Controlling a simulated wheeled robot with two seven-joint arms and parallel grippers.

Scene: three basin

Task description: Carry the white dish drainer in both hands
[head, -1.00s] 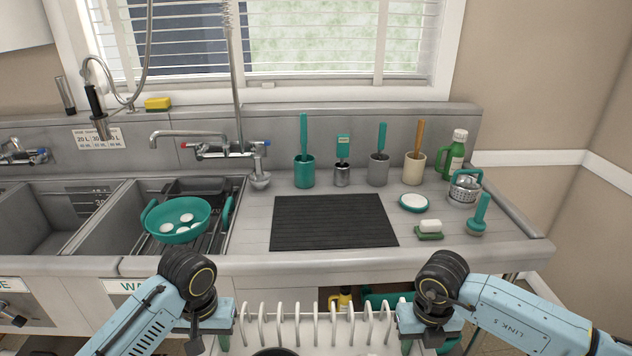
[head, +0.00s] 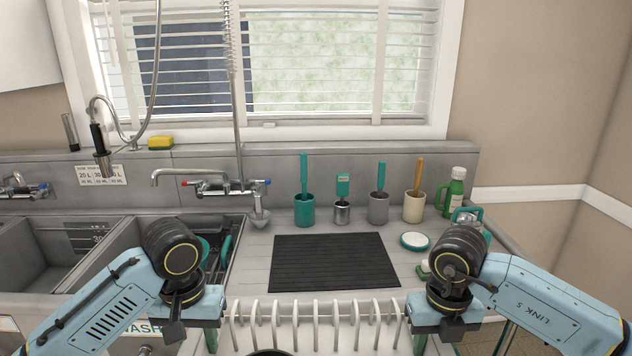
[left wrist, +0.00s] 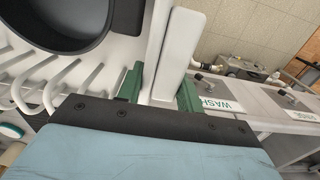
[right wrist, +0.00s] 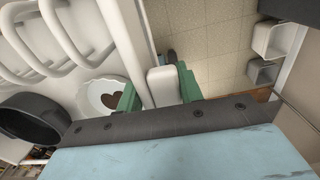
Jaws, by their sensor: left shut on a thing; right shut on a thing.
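The white dish drainer (head: 318,318) is at the bottom of the head view, in front of the counter, its row of white prongs upright. My left gripper (head: 212,338) is shut on its left end; the left wrist view shows green fingers (left wrist: 160,88) on either side of a white handle (left wrist: 178,50). My right gripper (head: 420,335) is shut on the right end; the right wrist view shows its green fingers (right wrist: 160,88) around the other white handle (right wrist: 163,86). A dark round pan (left wrist: 65,22) lies in the drainer, with a white plate bearing a brown heart (right wrist: 106,98).
A black ribbed mat (head: 333,262) lies on the counter beyond the drainer. Behind it stand a green cup (head: 304,210), other brush holders and a green bottle (head: 455,190). A white-topped dish (head: 415,241) is to the right. Sink basins (head: 100,255) are at left.

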